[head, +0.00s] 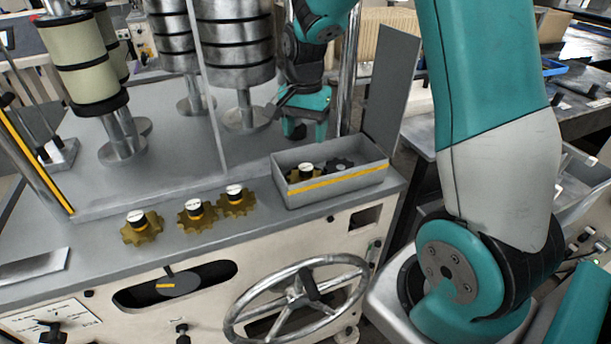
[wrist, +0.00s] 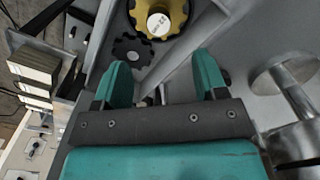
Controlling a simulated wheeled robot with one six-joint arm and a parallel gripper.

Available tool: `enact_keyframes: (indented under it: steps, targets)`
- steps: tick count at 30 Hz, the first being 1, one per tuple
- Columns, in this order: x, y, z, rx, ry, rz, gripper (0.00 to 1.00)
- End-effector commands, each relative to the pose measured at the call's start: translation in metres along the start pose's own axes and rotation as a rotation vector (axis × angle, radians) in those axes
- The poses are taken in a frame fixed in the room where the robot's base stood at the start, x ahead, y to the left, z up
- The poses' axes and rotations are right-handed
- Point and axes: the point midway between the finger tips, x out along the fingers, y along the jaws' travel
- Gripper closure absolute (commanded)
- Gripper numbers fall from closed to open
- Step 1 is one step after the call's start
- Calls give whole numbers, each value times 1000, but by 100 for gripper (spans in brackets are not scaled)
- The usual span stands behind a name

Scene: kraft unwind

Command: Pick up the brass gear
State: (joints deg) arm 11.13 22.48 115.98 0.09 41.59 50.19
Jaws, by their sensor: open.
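Three brass gears with black hubs and white caps lie in a row on the grey machine top: a left one (head: 130,236), a middle one (head: 185,220) and a right one (head: 245,207). Another brass gear (head: 294,177) is in the grey bin with the yellow stripe (head: 330,186), beside a dark gear (head: 343,163). The wrist view shows a brass gear (wrist: 178,14) and a dark gear (wrist: 132,50) beyond the fingertips. My gripper (head: 306,128) is open and empty, pointing down just behind the bin; its two teal fingers show in the wrist view (wrist: 163,80).
Steel roller stacks (head: 235,45) stand left of my gripper. An upright grey panel (head: 391,90) rises right of the bin. A spoked handwheel (head: 300,300) is on the machine's front, below the bin. The top between the gears and the rollers is clear.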

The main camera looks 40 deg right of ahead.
Motion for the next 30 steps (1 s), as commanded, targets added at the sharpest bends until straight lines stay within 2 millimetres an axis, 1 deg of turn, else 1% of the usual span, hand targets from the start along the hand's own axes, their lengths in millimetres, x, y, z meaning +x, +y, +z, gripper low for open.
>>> enact_keyframes:
  steps: [1,3,7,9,14,17,21,24,27,30]
  targets:
    - [11,1,2,-2,-6,6,34]
    - [26,0,2,-3,-4,4,34]
    - [47,0,2,-5,-4,3,34]
    - [54,0,2,-5,-2,1,34]
    - [62,0,1,-6,-2,1,34]
    - [75,2,0,-5,-4,3,34]
    - [96,3,-1,-6,-3,2,34]
    - [106,2,-1,-6,-2,0,34]
    - [110,2,-2,-6,-1,-1,34]
    - [111,2,-2,-6,0,-2,34]
